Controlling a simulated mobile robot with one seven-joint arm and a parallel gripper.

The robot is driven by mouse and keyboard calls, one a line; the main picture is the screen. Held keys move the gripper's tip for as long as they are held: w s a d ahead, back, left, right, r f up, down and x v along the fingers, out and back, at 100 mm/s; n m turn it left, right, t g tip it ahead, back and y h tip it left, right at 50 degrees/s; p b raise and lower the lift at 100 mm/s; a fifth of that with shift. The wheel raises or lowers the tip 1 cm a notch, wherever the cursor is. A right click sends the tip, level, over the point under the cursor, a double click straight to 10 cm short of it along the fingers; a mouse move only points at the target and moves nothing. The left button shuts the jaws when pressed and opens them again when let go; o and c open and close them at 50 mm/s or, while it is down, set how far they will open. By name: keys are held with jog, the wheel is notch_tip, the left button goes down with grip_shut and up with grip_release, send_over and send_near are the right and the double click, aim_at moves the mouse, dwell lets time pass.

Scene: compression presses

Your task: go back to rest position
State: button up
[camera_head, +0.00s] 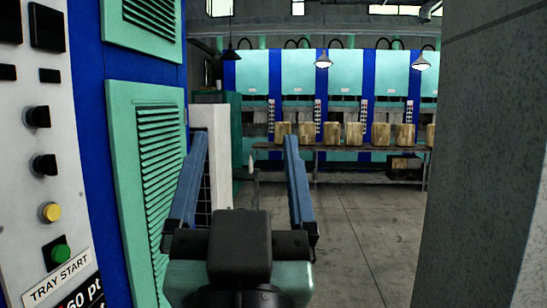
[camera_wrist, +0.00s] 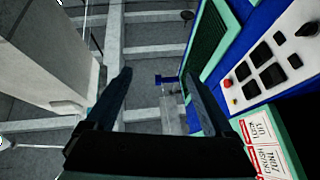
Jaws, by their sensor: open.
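My gripper (camera_head: 241,170) is in the lower middle of the head view, its two blue fingers spread wide with nothing between them. It also shows in the wrist view (camera_wrist: 163,85), open and empty above the grey floor. The gripper is in free space, to the right of the blue and teal press cabinet (camera_head: 145,150) and apart from it.
A control panel (camera_head: 35,130) with black knobs, a yellow button (camera_head: 50,212) and a green button (camera_head: 60,253) is close at left. A grey pillar (camera_head: 490,160) stands close at right. Open floor (camera_head: 365,225) leads to a bench (camera_head: 350,149) with several boxes before distant presses.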

jog(key=s+d+r+t+h, duration=0.2)
jog(key=s+d+r, duration=0.1)
jog(key=s+r, duration=0.2)
jog(key=shift+s+r+t, duration=0.15)
jog(key=shift+r+t, duration=0.25)
jog(key=shift+r, duration=0.15)
jog(key=shift+a, duration=0.1)
notch_tip(320, 180, down, 3)
jog(key=b, duration=0.2)
jog(key=shift+r+b, duration=0.15)
jog(key=shift+b, duration=0.15)
